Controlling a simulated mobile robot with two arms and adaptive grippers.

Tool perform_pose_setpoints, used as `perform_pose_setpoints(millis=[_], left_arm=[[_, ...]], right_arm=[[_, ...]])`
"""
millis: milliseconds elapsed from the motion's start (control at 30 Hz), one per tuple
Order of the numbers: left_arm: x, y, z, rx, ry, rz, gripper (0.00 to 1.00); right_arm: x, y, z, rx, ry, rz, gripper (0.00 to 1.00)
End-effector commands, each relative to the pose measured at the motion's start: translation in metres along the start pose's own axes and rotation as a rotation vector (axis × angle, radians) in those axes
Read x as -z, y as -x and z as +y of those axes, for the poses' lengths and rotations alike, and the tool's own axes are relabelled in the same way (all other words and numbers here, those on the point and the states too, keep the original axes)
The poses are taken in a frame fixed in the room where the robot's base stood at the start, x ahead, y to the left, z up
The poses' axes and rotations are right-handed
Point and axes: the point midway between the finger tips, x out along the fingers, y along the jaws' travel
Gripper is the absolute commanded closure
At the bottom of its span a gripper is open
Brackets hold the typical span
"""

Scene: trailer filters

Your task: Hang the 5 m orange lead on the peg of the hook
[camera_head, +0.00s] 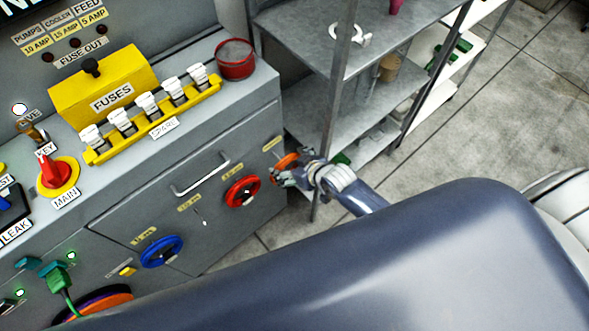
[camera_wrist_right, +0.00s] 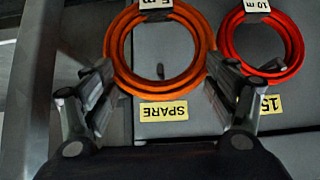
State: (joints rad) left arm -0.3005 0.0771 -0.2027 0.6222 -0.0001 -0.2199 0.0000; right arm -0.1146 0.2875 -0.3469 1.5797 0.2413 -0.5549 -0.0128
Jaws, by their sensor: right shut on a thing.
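The 5 m orange lead (camera_head: 287,161) is a coil at the right end of the grey cabinet front. In the right wrist view the orange lead (camera_wrist_right: 199,30) has a white "5 m" tag, and my right gripper's fingers press its two outer sides. My right gripper (camera_head: 285,173) is shut on it. The peg (camera_wrist_right: 160,71) of the hook shows inside the ring, above a "SPARE" label (camera_wrist_right: 164,111) in that view. I cannot tell whether the ring is over the peg or just in front of it. My left gripper is not in view.
A red coil (camera_head: 242,191) hangs beside it, and a blue coil (camera_head: 161,252) hangs further left. A drawer handle (camera_head: 201,175) sticks out. A metal shelf rack (camera_head: 290,97) stands close on the right. A red tin (camera_head: 236,60) sits on the cabinet top.

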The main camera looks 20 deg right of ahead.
Motion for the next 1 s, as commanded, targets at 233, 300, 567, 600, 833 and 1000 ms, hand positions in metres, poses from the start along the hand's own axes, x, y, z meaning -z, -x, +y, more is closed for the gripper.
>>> perform_pose_setpoints(millis=[233,300,567,600,833,1000], left_arm=[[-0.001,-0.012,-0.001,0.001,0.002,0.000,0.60],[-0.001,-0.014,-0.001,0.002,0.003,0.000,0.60],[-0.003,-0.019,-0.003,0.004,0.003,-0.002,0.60],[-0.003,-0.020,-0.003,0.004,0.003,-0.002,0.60],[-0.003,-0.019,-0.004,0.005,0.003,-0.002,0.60],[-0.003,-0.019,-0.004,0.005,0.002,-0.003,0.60]], right_arm=[[0.010,-0.013,0.000,0.000,0.000,0.004,0.54],[0.013,-0.016,0.000,0.000,0.000,0.003,0.54],[0.015,-0.029,0.000,0.000,0.000,0.002,0.54],[0.015,-0.030,0.000,0.000,0.000,0.003,0.54],[0.014,-0.034,0.000,0.000,0.000,0.002,0.54],[0.014,-0.035,0.000,0.000,0.000,0.002,0.54]])
